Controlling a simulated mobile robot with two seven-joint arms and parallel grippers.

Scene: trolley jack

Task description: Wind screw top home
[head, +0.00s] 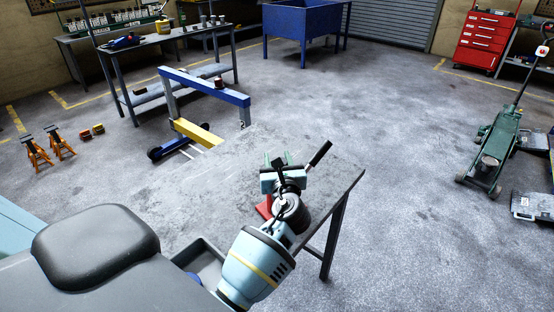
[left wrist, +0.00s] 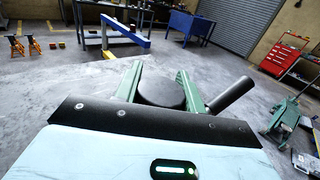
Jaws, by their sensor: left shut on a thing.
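My left gripper (head: 278,161) reaches over the work table in the lower middle of the head view. In the left wrist view its two green fingers (left wrist: 160,72) stand on either side of a dark round screw top (left wrist: 160,92), and they are shut on it. In the head view the gripper hides the screw top. A black rod-like handle (head: 320,153) sticks out to the right of the gripper; it also shows in the left wrist view (left wrist: 232,94). A red part (head: 264,208) shows beneath the gripper, mostly hidden. My right gripper is in neither view.
The grey table (head: 215,180) is bare to the left of the gripper. A grey tray (head: 203,258) lies near its front. A blue and yellow frame (head: 205,85) stands behind. A green trolley jack (head: 492,150) stands on the floor at right. Orange stands (head: 37,153) are at left.

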